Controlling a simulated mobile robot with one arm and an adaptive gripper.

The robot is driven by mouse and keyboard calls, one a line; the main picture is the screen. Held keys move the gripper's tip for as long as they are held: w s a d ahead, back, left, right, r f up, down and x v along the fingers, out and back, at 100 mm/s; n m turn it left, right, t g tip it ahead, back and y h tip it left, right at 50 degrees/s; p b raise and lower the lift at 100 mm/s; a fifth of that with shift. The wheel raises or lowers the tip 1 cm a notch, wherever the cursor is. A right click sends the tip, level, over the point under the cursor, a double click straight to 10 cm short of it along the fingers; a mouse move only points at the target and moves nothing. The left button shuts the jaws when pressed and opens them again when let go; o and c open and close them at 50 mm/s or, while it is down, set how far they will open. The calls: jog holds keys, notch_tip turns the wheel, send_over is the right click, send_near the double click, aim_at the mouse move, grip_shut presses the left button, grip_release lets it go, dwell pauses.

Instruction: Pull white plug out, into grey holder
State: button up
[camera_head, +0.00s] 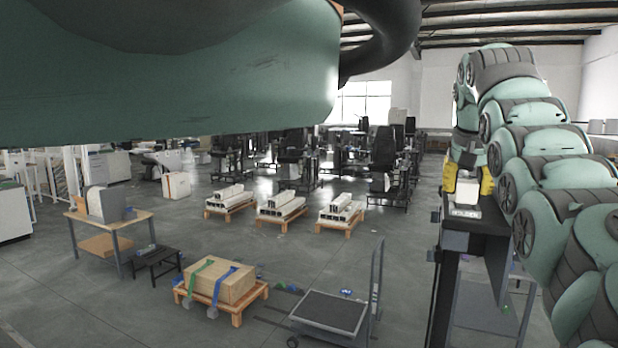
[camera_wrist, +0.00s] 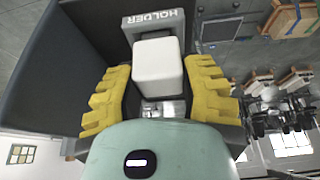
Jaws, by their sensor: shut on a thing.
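The white plug (camera_wrist: 158,68) is a rounded white block between the yellow fingers of my gripper (camera_wrist: 157,88) in the wrist view. My gripper is shut on it. The grey holder (camera_wrist: 151,20), marked HOLDER, shows just beyond the plug. In the head view my gripper (camera_head: 468,180) is at the right, pointing down over a dark stand, with the white plug (camera_head: 466,193) between its fingers. The holder's grey lettered face (camera_head: 465,212) is just below. I cannot tell whether the plug touches the holder or sits in it; its underside is hidden.
The dark stand (camera_head: 474,238) carries the holder, and a dark panel (camera_wrist: 60,65) rises at the left in the wrist view. A flat trolley (camera_head: 330,312), a pallet with a carton (camera_head: 222,283) and a small workbench (camera_head: 108,222) stand on the floor to the left.

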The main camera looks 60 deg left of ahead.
aim_at(467, 181)
jog(key=shift+f, duration=0.3)
jog(key=o, duration=1.4)
jog(key=shift+r, duration=0.1)
jog(key=shift+r+p, duration=3.45)
jog(key=shift+r, duration=0.1)
jog(key=shift+s, duration=0.1)
